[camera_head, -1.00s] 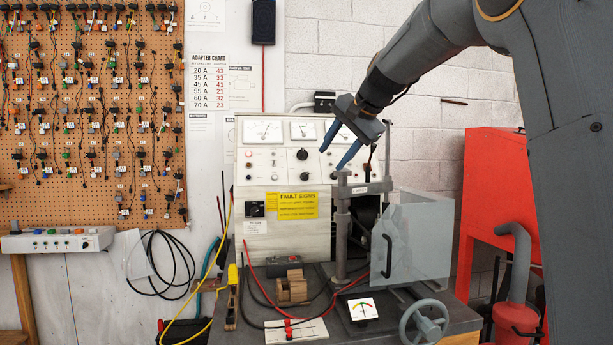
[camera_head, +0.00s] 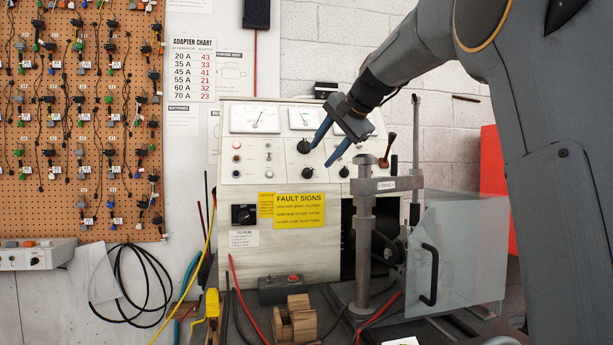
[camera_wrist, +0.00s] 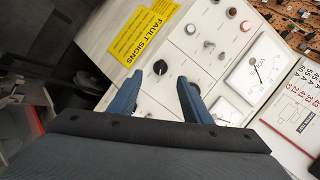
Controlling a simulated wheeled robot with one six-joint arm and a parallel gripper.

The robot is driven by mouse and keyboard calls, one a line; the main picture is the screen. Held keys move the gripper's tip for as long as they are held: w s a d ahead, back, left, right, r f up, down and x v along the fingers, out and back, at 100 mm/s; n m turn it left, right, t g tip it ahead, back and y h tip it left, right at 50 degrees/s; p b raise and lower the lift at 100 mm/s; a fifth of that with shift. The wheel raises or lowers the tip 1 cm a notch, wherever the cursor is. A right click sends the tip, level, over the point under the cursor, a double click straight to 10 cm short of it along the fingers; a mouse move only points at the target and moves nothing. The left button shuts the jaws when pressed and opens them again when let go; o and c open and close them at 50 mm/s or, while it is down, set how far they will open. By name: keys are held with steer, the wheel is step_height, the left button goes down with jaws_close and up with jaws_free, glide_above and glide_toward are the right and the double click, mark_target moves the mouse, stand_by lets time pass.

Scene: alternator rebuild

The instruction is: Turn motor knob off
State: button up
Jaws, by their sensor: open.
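The test bench's upright panel (camera_head: 240,188) carries several black knobs. One knob (camera_head: 281,180) sits above the yellow fault-signs label, another (camera_head: 303,146) is higher, and a third (camera_head: 344,171) is to the right. A black rotary switch (camera_head: 243,214) is lower left, beside the label. I cannot read which is the motor knob. My gripper (camera_head: 318,158) is open and empty in front of the panel, its blue fingers pointing down-left. In the wrist view, a black knob with a pale pointer mark (camera_wrist: 160,67) shows between and beyond the fingertips, apart from them.
A grey clamp post (camera_head: 364,245) and a clear guard with a black handle (camera_head: 465,250) stand right of the panel. Wooden blocks (camera_head: 297,322) and cables lie on the bench below. A pegboard of adapters (camera_head: 70,120) hangs at left.

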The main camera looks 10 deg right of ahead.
mark_target(309, 170)
steer(key=x, duration=0.8)
steer(key=shift+w, duration=0.3)
steer(key=c, duration=1)
